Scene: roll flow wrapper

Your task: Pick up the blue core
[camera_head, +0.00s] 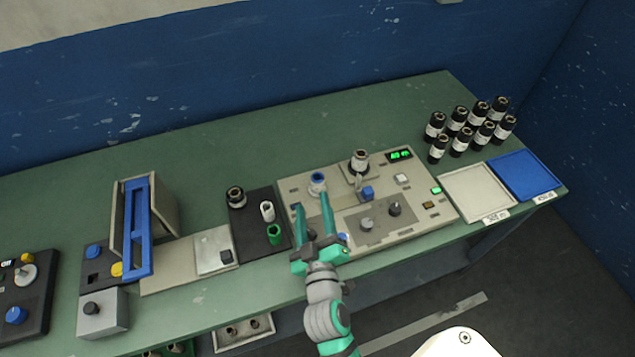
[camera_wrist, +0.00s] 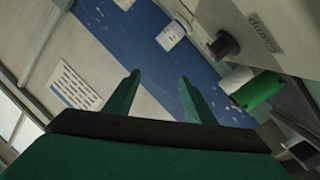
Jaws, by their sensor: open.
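The blue core (camera_head: 317,180) stands upright on the beige control panel (camera_head: 290,187), near its back left corner. My gripper (camera_head: 313,207) reaches in from the front with its two green fingers apart. In the head view the fingertips point towards the blue core and lie close to it; I cannot tell whether they touch it. In the wrist view the open fingers (camera_wrist: 158,95) show nothing clearly held between them, and I cannot make out the blue core there.
A black tray (camera_head: 248,240) left of the panel holds a black, a white (camera_head: 267,210) and a green core (camera_head: 274,234). Several black rolls (camera_head: 460,142) stand at the back right.

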